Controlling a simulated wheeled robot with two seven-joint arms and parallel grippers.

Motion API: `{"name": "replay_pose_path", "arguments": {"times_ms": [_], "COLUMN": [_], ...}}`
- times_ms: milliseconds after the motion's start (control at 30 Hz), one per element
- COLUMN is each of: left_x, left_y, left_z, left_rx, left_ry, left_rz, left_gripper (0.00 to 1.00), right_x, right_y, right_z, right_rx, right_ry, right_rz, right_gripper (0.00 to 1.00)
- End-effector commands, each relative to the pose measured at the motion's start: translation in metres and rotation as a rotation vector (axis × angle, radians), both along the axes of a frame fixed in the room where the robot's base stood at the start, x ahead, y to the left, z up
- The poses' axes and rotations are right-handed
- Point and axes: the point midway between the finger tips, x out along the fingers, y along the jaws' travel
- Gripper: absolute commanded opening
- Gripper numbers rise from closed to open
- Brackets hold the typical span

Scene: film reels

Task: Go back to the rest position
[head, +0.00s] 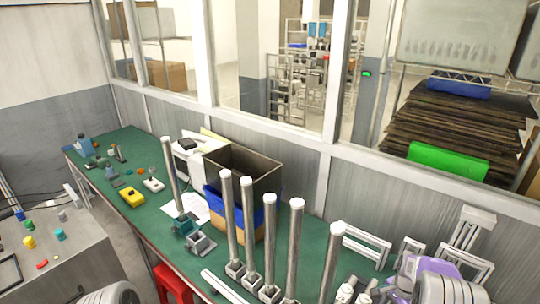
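A rounded, ribbed grey part of my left arm (110,293) shows at the bottom left edge of the head view. A similar ribbed part of my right arm (452,290) shows at the bottom right, over the near right end of the table. No fingertips of either gripper can be made out, so their opening and any contents are hidden. A purple and grey piece (440,267) lies just behind the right arm part; I cannot tell what it belongs to.
Several upright metal rods (249,225) stand on the green table (135,224). A dark open box (243,160) and blue bin sit behind them. A yellow block (131,197) lies left, white frames (366,245) right. A grey bench (70,245) and red stool (174,284) stand near.

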Motion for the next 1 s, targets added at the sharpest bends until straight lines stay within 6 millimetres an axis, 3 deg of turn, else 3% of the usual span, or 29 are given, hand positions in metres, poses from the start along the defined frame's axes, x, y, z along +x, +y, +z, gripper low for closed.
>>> {"name": "replay_pose_path", "arguments": {"times_ms": [33,367,467,600,733,900,1000], "left_x": [0.0,0.001,0.0,0.0,0.0,0.0,0.0], "left_y": [0.0,0.0,0.0,0.0,0.0,0.0,0.0], "left_z": [0.0,0.0,0.0,0.0,0.0,0.0,-0.028], "left_rx": [0.0,0.0,0.0,0.0,0.0,0.0,0.0], "left_ry": [0.001,-0.001,0.0,0.0,0.0,0.0,0.0], "left_rz": [0.0,-0.001,-0.001,0.0,0.0,0.0,-0.001], "left_gripper": [0.43,0.43,0.43,0.43,0.43,0.43,0.43], "right_x": [-0.005,-0.039,-0.06,-0.105,-0.152,-0.208,-0.201], "right_y": [0.012,0.083,0.116,0.178,0.235,0.294,0.291], "right_z": [-0.017,-0.098,-0.125,-0.158,-0.171,-0.164,-0.193], "right_rx": [0.014,0.077,0.11,0.177,0.242,0.318,0.304], "right_ry": [0.009,-0.006,-0.019,-0.058,-0.121,-0.219,-0.229], "right_rz": [0.043,0.332,0.45,0.66,0.851,1.054,1.055], "right_gripper": [0.69,0.69,0.69,0.69,0.69,0.69,0.69]}}
